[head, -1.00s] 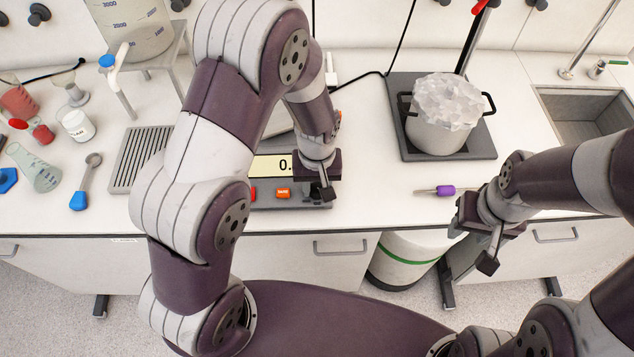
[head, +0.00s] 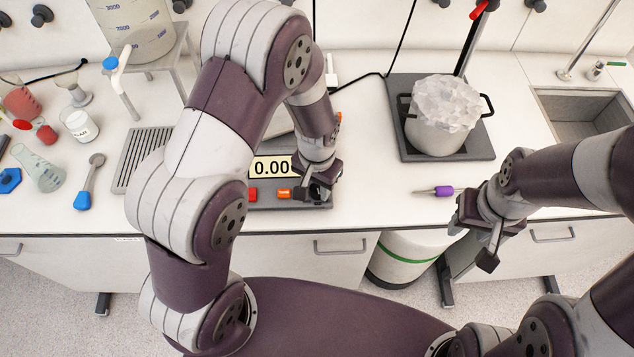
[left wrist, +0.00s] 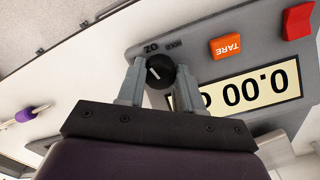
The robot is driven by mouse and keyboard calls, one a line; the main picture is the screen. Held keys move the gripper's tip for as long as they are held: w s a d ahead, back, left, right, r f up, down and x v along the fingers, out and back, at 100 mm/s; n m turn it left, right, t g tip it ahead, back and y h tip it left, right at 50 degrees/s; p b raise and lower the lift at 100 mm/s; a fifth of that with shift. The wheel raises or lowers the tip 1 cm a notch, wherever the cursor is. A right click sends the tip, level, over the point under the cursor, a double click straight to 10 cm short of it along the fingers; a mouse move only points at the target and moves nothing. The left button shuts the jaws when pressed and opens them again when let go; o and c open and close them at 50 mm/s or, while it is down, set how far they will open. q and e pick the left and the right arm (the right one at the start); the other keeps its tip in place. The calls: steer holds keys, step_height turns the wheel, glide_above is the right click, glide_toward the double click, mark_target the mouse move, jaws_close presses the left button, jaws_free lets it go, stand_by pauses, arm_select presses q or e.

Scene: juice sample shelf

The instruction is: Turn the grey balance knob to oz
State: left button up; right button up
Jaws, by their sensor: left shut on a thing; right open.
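The balance (head: 262,200) stands near the counter's front edge, partly hidden by my left arm. Its display (head: 270,168) reads 0.00, with part of it covered. My left gripper (head: 314,194) is at the balance's front right corner. In the left wrist view my left gripper (left wrist: 158,80) is shut on the round knob (left wrist: 160,71), with one finger on each side. The knob looks dark grey to black and has a short white pointer line. An "oz" label (left wrist: 151,47) shows beside it; another label next to it is hard to read. My right gripper (head: 482,240) is open and empty.
An orange TARE button (left wrist: 227,45) and a red button (left wrist: 298,21) lie beside the knob on the panel. A purple-handled tool (head: 443,191) lies right of the balance. A pot of ice (head: 440,130) stands on a dark base behind it.

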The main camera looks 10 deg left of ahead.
mark_target(318, 187)
arm_select(q)
steer(key=shift+w+r+m, duration=0.1)
steer(key=shift+w+m, duration=0.05)
steer(key=shift+m, duration=0.85)
steer(key=o, duration=1)
steer(key=shift+d, duration=0.1)
steer(key=shift+o, duration=0.2)
step_height(318, 187, up, 13)
steer(key=b, duration=0.1)
steer(key=shift+f, duration=0.2)
